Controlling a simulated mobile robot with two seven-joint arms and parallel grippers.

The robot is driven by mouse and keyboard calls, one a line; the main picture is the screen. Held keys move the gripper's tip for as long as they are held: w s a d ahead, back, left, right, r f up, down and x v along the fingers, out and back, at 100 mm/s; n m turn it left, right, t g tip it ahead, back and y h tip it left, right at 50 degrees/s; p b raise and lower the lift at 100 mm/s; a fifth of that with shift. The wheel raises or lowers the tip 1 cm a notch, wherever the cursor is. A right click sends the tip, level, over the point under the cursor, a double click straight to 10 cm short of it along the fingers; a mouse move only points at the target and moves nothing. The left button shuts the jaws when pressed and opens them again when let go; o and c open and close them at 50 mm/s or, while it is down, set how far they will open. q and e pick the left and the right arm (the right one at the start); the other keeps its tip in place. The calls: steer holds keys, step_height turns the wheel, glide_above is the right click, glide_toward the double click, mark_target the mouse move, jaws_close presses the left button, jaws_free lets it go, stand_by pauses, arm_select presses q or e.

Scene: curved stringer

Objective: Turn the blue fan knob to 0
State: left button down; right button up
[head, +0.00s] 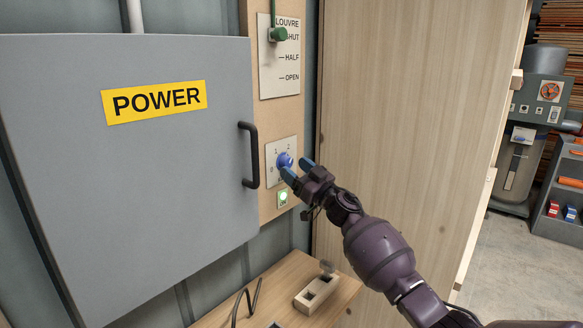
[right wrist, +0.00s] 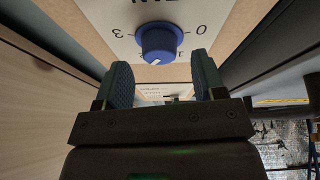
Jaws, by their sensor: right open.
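The blue fan knob (head: 284,160) sits on a white plate (head: 271,150) right of the grey power box. In the right wrist view, the blue knob (right wrist: 158,40) has a white mark on its lower front face, with printed 3 to its left and 0 to its right. The mark is not toward the 0; its exact number is hard to tell. My right gripper (head: 297,168) is at the knob in the head view. In the wrist view its open fingers (right wrist: 163,80) are empty, with the knob just beyond them, between their lines. My left gripper is not in view.
The grey POWER box (head: 150,190) with a black handle (head: 251,155) stands close left of the knob. A green lit button (head: 283,197) is below it, and a green louvre lever (head: 279,34) above. A wooden panel (head: 410,110) is to the right.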

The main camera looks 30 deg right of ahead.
steer(key=shift+x, duration=1)
steer(key=shift+c, duration=0.3)
steer(key=shift+c, duration=1.1)
steer(key=c, duration=0.6)
steer(key=shift+n, duration=0.3)
